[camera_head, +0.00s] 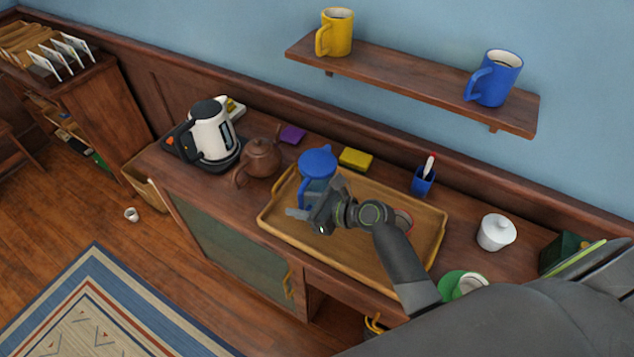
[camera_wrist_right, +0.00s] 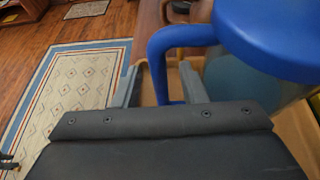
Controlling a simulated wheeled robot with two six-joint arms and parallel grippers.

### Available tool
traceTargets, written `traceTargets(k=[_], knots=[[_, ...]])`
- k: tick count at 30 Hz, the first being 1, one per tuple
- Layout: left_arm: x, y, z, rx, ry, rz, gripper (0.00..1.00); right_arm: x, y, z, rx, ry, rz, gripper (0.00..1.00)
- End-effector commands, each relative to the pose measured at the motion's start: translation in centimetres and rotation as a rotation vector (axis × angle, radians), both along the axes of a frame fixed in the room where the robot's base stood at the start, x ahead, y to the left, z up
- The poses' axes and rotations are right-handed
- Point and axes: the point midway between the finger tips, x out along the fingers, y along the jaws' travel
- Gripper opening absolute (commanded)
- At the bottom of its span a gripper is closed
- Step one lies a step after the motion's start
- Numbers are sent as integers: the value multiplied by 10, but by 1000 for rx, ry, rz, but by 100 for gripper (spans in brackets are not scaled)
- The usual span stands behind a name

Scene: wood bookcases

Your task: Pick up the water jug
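The water jug has a blue lid (camera_head: 318,160) and a blue handle (camera_head: 304,190), with a clear body. It stands upright at the left end of the wooden tray (camera_head: 281,245). My right gripper (camera_head: 299,213) is at the jug's handle side. In the right wrist view the blue handle (camera_wrist_right: 158,65) passes down between the two fingers of my right gripper (camera_wrist_right: 160,82), with gaps showing beside it. The fingers look open around the handle. The jug's lower body is partly hidden by my right gripper. My left gripper is out of view.
Left of the tray are a brown teapot (camera_head: 258,158) and a kettle (camera_head: 212,135). Behind it lie a yellow sponge (camera_head: 356,159) and a blue pen cup (camera_head: 423,182). A wall shelf (camera_head: 410,74) holds two mugs.

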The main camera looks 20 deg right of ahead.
Motion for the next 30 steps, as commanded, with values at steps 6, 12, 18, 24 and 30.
traceTargets(k=[6, 12, 18, 24, 30], knots=[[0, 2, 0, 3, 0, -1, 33, 2, 2, -2, -1, 1, 0, 38], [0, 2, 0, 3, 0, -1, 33, 2, 2, -2, -1, 1, 0, 23], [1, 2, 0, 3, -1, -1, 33, 2, 2, -2, -1, 1, -1, 0], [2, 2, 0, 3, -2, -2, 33, 2, 2, -2, -2, 0, -1, 0], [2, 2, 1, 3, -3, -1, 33, 2, 2, -2, -2, 0, -1, 0]])
